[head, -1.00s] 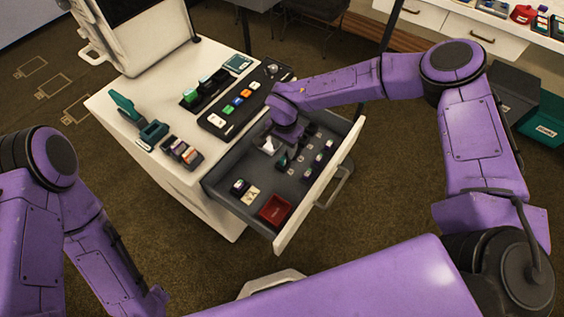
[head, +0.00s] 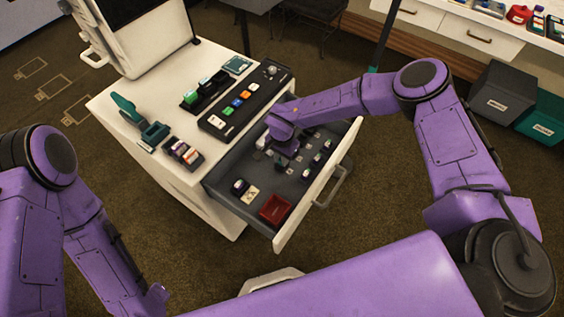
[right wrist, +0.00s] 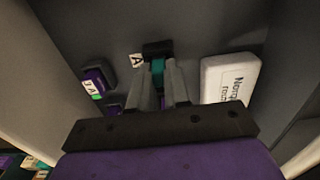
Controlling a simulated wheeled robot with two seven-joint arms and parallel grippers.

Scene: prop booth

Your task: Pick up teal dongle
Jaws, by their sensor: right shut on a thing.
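The teal dongle (right wrist: 157,67), with a black end, is between the two grey fingers of my right gripper (right wrist: 165,80) in the right wrist view. The gripper is shut on it, low in the open drawer. In the head view my right gripper (head: 281,163) reaches down into the drawer (head: 226,187), and its wrist hides most of the dongle. My left arm shows at the lower left of the head view, but its gripper cannot be made out.
A white labelled box (right wrist: 231,80) lies right of the fingers. A purple dongle (right wrist: 96,80) lies left of them. A red tray (head: 275,208) sits at the drawer's near end. The drawer front (head: 318,187) stands up as a wall. A black button panel (head: 243,100) is on the cabinet top.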

